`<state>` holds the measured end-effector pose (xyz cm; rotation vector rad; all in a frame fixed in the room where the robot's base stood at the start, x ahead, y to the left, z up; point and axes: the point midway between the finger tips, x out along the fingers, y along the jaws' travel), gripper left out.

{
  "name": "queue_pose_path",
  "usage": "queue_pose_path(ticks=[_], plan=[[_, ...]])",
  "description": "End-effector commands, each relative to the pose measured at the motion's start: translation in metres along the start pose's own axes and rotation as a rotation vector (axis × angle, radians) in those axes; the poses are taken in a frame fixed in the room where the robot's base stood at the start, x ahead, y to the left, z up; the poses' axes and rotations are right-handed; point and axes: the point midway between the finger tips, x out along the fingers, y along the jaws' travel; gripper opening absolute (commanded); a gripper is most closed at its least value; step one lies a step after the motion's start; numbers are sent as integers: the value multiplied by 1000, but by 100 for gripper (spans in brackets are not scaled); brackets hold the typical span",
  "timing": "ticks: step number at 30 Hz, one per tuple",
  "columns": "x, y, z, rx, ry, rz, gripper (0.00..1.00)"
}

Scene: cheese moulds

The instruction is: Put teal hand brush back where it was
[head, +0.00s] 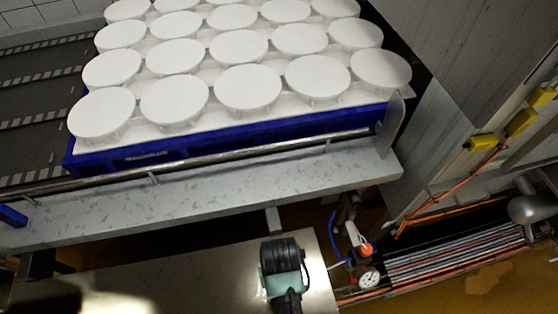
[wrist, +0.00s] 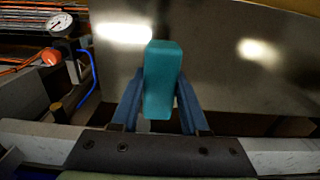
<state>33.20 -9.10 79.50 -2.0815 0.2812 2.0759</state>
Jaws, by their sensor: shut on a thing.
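The teal hand brush (wrist: 162,80) shows in the wrist view as a plain teal block, seen end-on. My gripper (wrist: 158,108) has its two blue fingers on either side of the brush and is shut on it. The brush is in front of a shiny steel surface (wrist: 225,75); I cannot tell whether it touches that surface. Its bristles are not visible. In the head view a dark, rounded part of my arm shows at the bottom centre, over the steel surface (head: 180,275). I cannot clearly make out the brush or the fingertips there.
A blue crate (head: 225,138) carrying several white round moulds (head: 248,87) stands on the conveyor behind a metal rail. A grey ledge (head: 200,200) runs before it. A pressure gauge (head: 369,278), a red-orange valve (head: 366,249) and pipes lie right of the steel surface.

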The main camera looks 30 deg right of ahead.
Motion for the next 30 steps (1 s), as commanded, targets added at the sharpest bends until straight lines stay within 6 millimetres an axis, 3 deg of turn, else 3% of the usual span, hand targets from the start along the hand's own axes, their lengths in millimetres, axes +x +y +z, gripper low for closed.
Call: queue_pose_path(ticks=[9, 21, 30], plan=[[50, 5, 3, 13, -3, 0, 0], [97, 4, 2, 12, -1, 0, 0], [100, 4, 2, 12, 1, 0, 0]])
